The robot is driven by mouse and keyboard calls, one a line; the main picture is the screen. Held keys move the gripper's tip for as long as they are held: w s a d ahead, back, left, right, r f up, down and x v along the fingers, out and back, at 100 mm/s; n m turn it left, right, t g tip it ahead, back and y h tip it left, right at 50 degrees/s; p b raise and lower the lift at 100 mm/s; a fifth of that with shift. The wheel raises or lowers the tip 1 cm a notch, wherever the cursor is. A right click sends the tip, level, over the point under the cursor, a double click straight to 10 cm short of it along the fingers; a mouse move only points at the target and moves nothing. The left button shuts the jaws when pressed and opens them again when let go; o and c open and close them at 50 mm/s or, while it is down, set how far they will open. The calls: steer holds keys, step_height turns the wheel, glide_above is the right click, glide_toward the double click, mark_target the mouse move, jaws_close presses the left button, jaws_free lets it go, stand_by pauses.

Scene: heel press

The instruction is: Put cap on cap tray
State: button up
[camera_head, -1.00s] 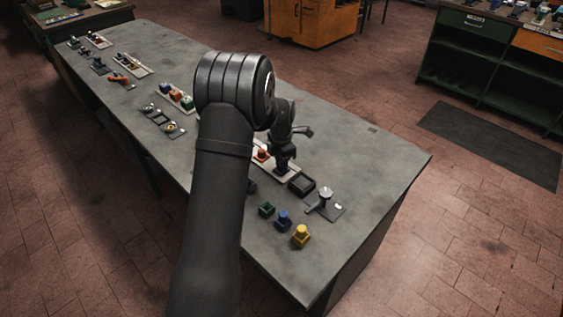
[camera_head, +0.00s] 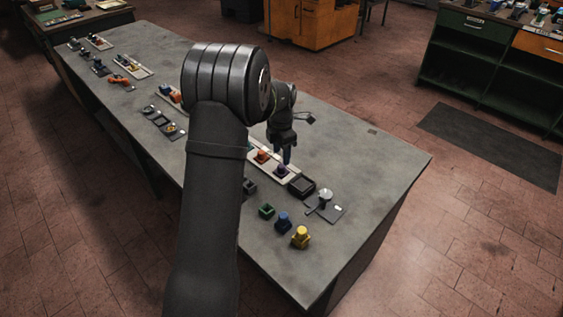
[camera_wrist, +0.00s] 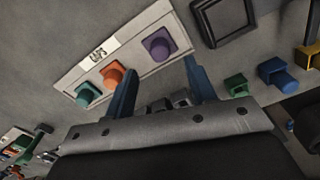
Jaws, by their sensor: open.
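The white cap tray (camera_wrist: 73,78), with a "CAPS" label, lies on the bench; it also shows in the head view (camera_head: 267,174). It carries a teal cap (camera_wrist: 88,94), an orange cap (camera_wrist: 113,74) and a purple cap (camera_wrist: 159,45) in a row. The purple cap (camera_head: 281,170) sits at the tray's end near the dark square tray. My gripper (camera_head: 286,160) is over the tray near the purple cap. In the wrist view my gripper (camera_wrist: 158,75) has its two blue fingers apart, with nothing held between them. The purple cap lies beyond the fingertips, apart from them.
A dark square tray (camera_head: 301,186) and a plate with a silver-topped post (camera_head: 325,197) stand nearby. Green (camera_head: 266,210), blue (camera_head: 283,222) and yellow (camera_head: 301,237) pieces stand toward the bench's near edge. The bench's right part is clear.

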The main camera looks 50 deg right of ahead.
mark_target(281, 165)
step_height(281, 165, up, 11)
steer(key=shift+r, duration=0.2)
step_height(281, 165, down, 17)
steer(key=shift+f, duration=0.2)
steer(key=shift+r, duration=0.1)
stand_by(0.5)
